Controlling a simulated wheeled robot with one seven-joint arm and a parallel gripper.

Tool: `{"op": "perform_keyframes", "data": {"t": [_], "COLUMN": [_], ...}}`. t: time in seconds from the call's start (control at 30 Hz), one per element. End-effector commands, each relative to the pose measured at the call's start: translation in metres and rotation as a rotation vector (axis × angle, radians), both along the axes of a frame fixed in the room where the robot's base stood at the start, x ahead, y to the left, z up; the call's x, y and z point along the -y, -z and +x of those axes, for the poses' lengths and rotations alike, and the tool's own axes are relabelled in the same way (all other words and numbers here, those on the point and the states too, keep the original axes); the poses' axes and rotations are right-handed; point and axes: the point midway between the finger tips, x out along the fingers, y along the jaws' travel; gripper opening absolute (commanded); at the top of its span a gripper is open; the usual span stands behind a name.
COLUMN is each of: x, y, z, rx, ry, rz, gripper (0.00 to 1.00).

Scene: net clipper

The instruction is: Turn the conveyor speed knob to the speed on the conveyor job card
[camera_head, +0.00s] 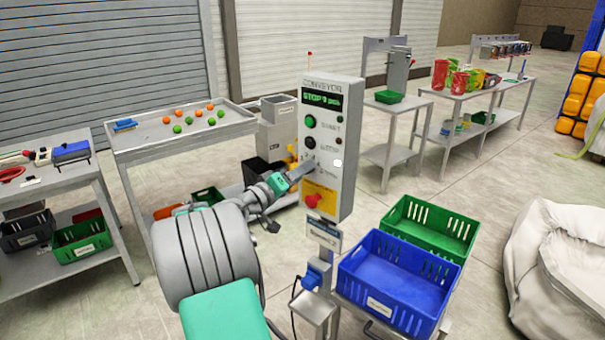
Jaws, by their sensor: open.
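The conveyor control box (345,150) is a light grey upright panel labelled CONVEYOR. Its green display (321,99) reads STOP and a piece count, too small to read surely. Below it are a green button (310,121) and a dark round control (310,142). My gripper (304,170) is open at the lower left of the panel face, close to it. It covers part of the panel there; whether it touches a knob cannot be told. A whitish card (323,233) hangs under the box; its writing is unreadable.
A red stop button (313,200) on a yellow plate sits just below my gripper. Blue (388,306) and green (462,236) crates stand at the lower right. A table with orange and green balls (239,120) is behind my arm at left.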

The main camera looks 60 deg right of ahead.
Motion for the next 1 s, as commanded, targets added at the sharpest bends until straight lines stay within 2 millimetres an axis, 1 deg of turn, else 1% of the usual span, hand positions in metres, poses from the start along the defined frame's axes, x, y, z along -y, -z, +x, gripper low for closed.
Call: {"op": "perform_keyframes", "data": {"t": [0.2, 0.33, 0.47, 0.83, 0.87, 0.9, 0.93, 0.97, 1.0], "x": [-0.043, -0.062, -0.068, -0.068, -0.069, -0.071, -0.072, -0.074, -0.08], "y": [0.003, 0.001, 0.0, 0.0, 0.004, 0.016, 0.032, 0.051, 0.08], "z": [0.012, 0.016, 0.016, 0.016, 0.013, 0.007, 0.007, 0.011, 0.015], "rx": [0.002, 0.002, 0.0, 0.004, 0.029, 0.059, 0.09, 0.119, 0.144], "ry": [-0.005, -0.003, 0.0, 0.001, 0.014, 0.043, 0.052, 0.054, 0.054], "rz": [-0.002, -0.002, 0.0, -0.002, 0.01, 0.05, 0.103, 0.165, 0.258], "gripper": [0.51, 0.51, 0.51, 0.51, 0.51, 0.51, 0.51, 0.51, 0.51]}}
